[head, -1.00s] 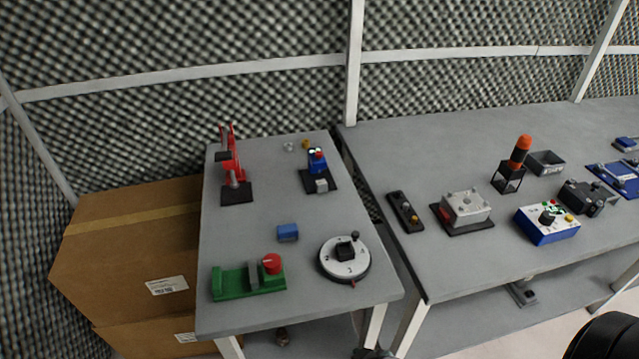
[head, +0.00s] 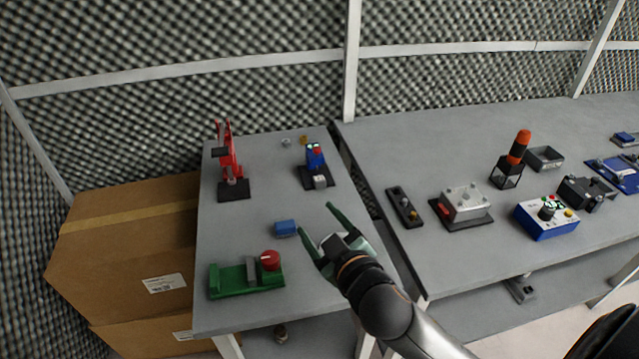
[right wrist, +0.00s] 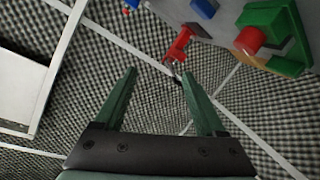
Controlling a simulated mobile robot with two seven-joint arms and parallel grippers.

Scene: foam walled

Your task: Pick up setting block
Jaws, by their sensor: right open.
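I take the setting block to be the small blue block (head: 286,228), which lies on the left grey table near its middle. It seems to show in the right wrist view at the top edge (right wrist: 205,8). My right gripper (head: 316,218) is open and empty, just right of the block and above the table, not visibly touching it. Its two green fingers stand apart in the right wrist view (right wrist: 158,76). My left gripper is not in view.
A green fixture with a red knob (head: 247,278) sits in front of the block. A round white dial (head: 326,240) is mostly hidden behind my right gripper. A red clamp (head: 231,168) and a blue device (head: 315,158) stand farther back. The table (head: 245,222) is bare left of the block.

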